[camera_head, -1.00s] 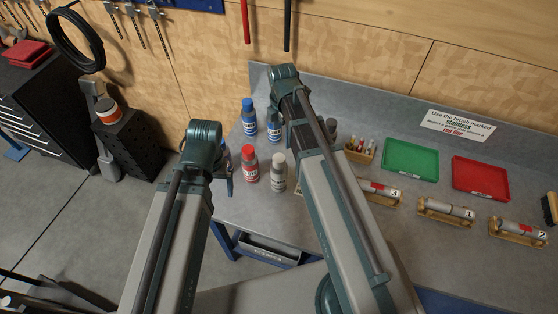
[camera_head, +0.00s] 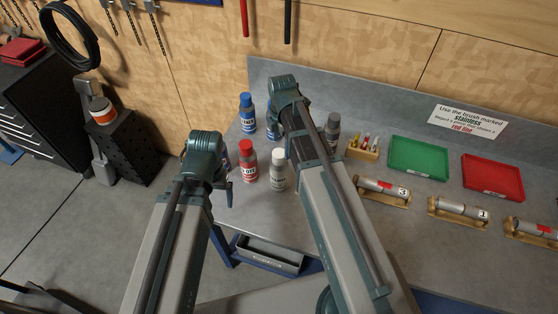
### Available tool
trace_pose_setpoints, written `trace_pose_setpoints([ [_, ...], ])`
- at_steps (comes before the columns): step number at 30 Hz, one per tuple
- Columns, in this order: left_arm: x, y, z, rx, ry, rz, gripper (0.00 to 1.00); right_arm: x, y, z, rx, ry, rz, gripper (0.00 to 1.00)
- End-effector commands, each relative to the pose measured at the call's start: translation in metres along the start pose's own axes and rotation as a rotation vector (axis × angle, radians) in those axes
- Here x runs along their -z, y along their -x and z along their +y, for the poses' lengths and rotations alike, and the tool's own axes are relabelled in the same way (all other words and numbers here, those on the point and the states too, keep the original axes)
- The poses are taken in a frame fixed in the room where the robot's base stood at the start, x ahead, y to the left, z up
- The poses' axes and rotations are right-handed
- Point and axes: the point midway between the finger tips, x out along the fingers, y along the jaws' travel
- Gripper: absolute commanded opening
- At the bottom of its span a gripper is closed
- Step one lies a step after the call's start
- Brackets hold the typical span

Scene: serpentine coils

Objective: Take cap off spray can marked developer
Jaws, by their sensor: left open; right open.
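Several spray cans stand upright at the left end of the grey bench. They are a blue-capped can (camera_head: 247,113), a second blue can (camera_head: 271,130) partly behind my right arm, a red-capped can (camera_head: 248,162), a white-capped can (camera_head: 278,172) and a grey-capped can (camera_head: 332,128). Their caps look on. Labels are too small to read surely, so I cannot tell which is marked developer. My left gripper (camera_head: 229,194) shows only in part below its arm, left of the red-capped can, open and apart from it.
A small wooden holder (camera_head: 362,149) with several small items stands right of the grey-capped can. A green tray (camera_head: 419,158), a red tray (camera_head: 492,178) and numbered cylinders on wooden stands (camera_head: 382,190) lie further right. A sign (camera_head: 467,121) leans at the back.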

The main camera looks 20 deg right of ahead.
Motion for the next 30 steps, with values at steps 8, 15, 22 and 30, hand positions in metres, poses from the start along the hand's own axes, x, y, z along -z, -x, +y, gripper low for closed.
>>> trace_pose_setpoints([
  [8,0.001,-0.010,0.001,0.000,0.001,0.000,0.94,0.002,-0.010,-0.001,0.000,0.000,0.000,0.94],
  [15,0.003,-0.040,0.004,0.000,0.003,0.001,0.94,0.009,-0.040,-0.003,0.000,0.000,0.000,0.94],
  [22,0.004,-0.052,0.005,0.000,0.001,0.002,0.94,0.009,-0.052,-0.002,-0.001,0.000,0.000,0.94],
  [30,0.003,-0.050,0.005,0.000,0.001,0.002,0.94,0.008,-0.051,-0.002,0.000,0.000,0.000,0.80],
])
